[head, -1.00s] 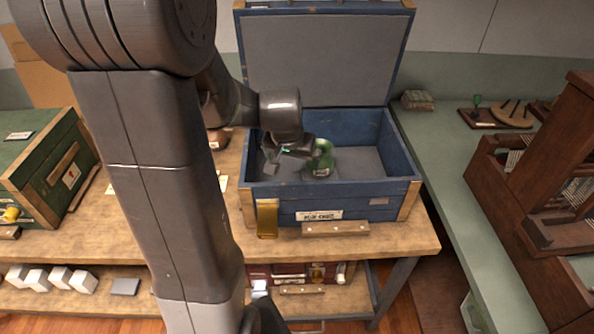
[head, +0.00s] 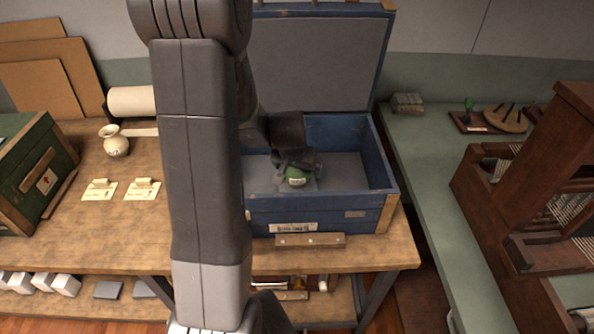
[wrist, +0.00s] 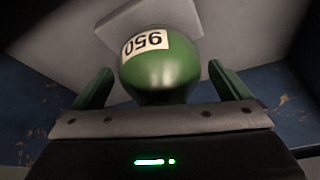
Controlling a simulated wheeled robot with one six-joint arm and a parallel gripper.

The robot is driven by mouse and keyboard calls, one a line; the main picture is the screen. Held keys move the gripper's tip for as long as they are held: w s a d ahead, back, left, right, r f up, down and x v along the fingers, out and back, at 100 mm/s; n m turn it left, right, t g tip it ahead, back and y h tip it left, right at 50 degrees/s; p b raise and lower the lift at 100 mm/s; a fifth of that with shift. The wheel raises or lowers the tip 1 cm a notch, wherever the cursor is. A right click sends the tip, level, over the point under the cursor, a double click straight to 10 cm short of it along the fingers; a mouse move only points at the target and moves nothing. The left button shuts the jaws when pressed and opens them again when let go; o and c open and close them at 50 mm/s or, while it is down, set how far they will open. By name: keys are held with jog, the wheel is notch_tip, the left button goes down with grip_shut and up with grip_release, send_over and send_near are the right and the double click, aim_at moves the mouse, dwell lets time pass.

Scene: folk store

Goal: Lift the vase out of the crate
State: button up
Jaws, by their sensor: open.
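A green vase (head: 296,177) with a white number label is inside the open blue crate (head: 345,212). In the wrist view the vase (wrist: 160,75) fills the middle, its label reading 950 upside down. My gripper (head: 294,158) is inside the crate at the vase. In the wrist view its two green fingers (wrist: 163,88) stand apart, one on each side of the vase, with a visible gap on both sides. The gripper is open. My arm hides the crate's left part in the head view.
The crate's raised lid (head: 310,62) stands behind it and its walls surround my gripper. A green chest (head: 35,175) is far left, a wooden loom (head: 530,190) right.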

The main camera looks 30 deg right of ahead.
jog(key=c, duration=1.2)
jog(key=shift+c, duration=0.2)
jog(key=shift+r, duration=0.1)
